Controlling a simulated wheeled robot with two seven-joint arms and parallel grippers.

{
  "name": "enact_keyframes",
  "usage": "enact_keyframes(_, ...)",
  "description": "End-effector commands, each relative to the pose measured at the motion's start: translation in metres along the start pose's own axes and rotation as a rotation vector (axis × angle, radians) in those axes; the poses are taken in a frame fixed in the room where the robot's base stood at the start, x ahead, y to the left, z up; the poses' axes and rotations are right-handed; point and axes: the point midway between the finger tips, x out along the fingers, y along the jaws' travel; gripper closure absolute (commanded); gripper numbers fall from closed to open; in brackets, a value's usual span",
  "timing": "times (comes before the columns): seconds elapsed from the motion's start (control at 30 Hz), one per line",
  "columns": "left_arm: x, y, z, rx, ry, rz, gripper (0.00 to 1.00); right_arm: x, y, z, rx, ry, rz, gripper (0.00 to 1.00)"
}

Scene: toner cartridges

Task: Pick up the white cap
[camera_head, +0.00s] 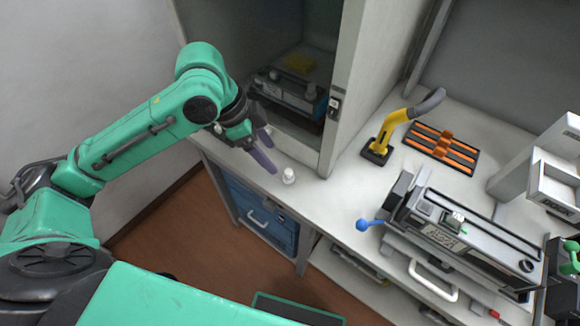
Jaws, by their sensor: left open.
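The small white cap (289,176) stands on the light counter top, near its front edge, below the opening of the grey cabinet. My left gripper (268,151) is open and empty. Its purple-grey fingers hang just to the left of the cap and slightly above the counter, apart from the cap.
The cabinet (350,85) rises behind the cap, with a device inside. A yellow-handled tool (387,137), an orange-and-black rack (441,146) and a grey machine (455,232) with a blue knob stand to the right. A blue crate (262,217) is under the counter.

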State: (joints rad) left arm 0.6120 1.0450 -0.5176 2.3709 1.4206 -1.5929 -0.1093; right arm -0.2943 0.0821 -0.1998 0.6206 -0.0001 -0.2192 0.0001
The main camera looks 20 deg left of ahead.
Motion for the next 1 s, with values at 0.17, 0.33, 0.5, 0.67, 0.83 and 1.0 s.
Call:
enact_keyframes(0.17,0.044,0.0,-0.001,-0.002,0.001,0.004,0.26,0.0,-0.004,0.025,0.001,-0.04,-0.005,0.5)
enact_keyframes(0.33,0.065,-0.003,-0.002,-0.002,0.002,0.001,0.26,-0.002,-0.002,0.011,0.0,-0.018,-0.002,0.5)
enact_keyframes(0.5,0.098,-0.008,-0.003,-0.002,0.001,0.002,0.26,-0.006,0.0,-0.007,0.0,0.011,0.001,0.5)
enact_keyframes(0.67,0.109,-0.009,-0.003,-0.001,0.001,-0.002,0.26,-0.006,-0.001,-0.002,0.0,0.003,-0.001,0.5)
enact_keyframes(0.83,0.108,-0.009,-0.003,-0.001,0.002,-0.002,0.42,-0.005,-0.003,0.004,0.001,-0.006,-0.004,0.5)
enact_keyframes(1.0,0.108,-0.009,-0.003,-0.001,0.002,-0.002,1.0,-0.005,-0.004,0.004,0.001,-0.007,-0.005,0.5)
